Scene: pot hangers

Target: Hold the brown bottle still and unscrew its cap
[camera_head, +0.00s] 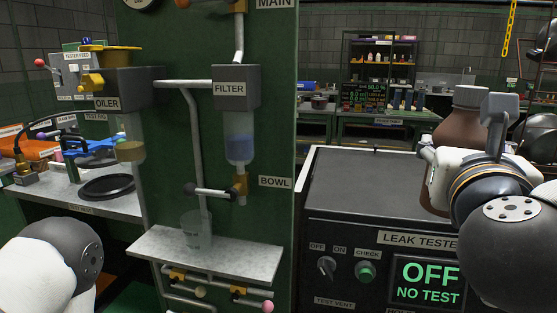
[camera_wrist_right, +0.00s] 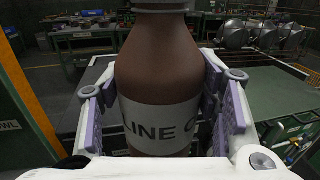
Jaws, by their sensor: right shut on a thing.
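The brown bottle (camera_head: 466,125) stands upright at the right of the head view, above the leak tester. In the wrist view the bottle (camera_wrist_right: 158,60) fills the middle, with a white label that reads "LINE O" in part. My right gripper (camera_head: 430,155) is shut on the bottle. In the wrist view its two pads (camera_wrist_right: 160,95) press on both sides at label height. The bottle's top shows in the head view partly behind my right wrist; the wrist view cuts it off at the neck. My left gripper is out of view; only my left arm shows at lower left.
The leak tester (camera_head: 345,193) reads OFF, NO TEST. A green panel (camera_head: 270,120) with filter (camera_head: 236,88), oiler (camera_head: 118,92) and pipes stands at centre left, with a small shelf (camera_head: 205,254) holding a clear cup (camera_head: 195,230). Round dark pots (camera_head: 537,95) hang at the far right.

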